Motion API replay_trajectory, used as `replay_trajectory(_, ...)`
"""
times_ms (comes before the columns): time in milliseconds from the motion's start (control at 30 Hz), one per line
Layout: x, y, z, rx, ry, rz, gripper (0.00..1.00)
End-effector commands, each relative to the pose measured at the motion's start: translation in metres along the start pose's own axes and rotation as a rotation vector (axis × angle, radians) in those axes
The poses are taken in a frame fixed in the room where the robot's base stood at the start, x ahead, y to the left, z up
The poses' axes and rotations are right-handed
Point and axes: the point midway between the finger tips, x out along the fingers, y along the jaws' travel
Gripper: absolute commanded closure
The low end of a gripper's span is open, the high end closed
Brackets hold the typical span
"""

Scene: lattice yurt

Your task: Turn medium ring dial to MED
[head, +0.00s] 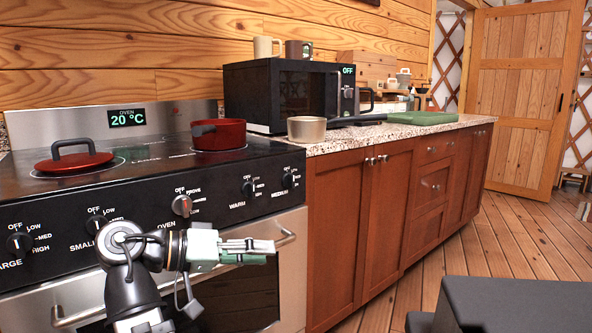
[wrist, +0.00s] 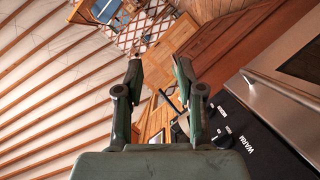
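The medium ring dial (head: 288,180) is a small black knob at the right end of the black stove panel (head: 150,207), with MEDIUM printed below it. Its setting is too small to read surely. My gripper (head: 268,248) is in front of the oven's upper part, lower than the dial and apart from it, pointing right. In the wrist view my gripper (wrist: 158,72) has its two fingers spread with nothing between them. The wrist view also shows part of the panel with the WARM label, partly hidden by the right finger; I cannot pick out the medium dial there.
The warm dial (head: 248,188), oven dial (head: 182,205) and small dial (head: 96,224) sit left along the panel. The oven handle (head: 284,238) is close by my gripper. A red pot (head: 219,135) and red lid (head: 74,160) are on the hob.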

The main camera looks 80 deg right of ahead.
Motion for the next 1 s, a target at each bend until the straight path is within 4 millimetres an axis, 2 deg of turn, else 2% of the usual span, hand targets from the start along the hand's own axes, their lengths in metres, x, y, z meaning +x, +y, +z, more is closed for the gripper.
replay_trajectory(200,0.06,-0.004,-0.009,-0.056,-0.134,-0.025,0.62)
replay_trajectory(467,0.133,-0.02,-0.003,-0.144,-0.282,-0.16,0.62)
replay_trajectory(700,0.194,-0.039,0.013,-0.207,-0.398,-0.371,0.62)
replay_trajectory(1000,0.252,-0.063,0.034,-0.21,-0.456,-0.742,0.62)
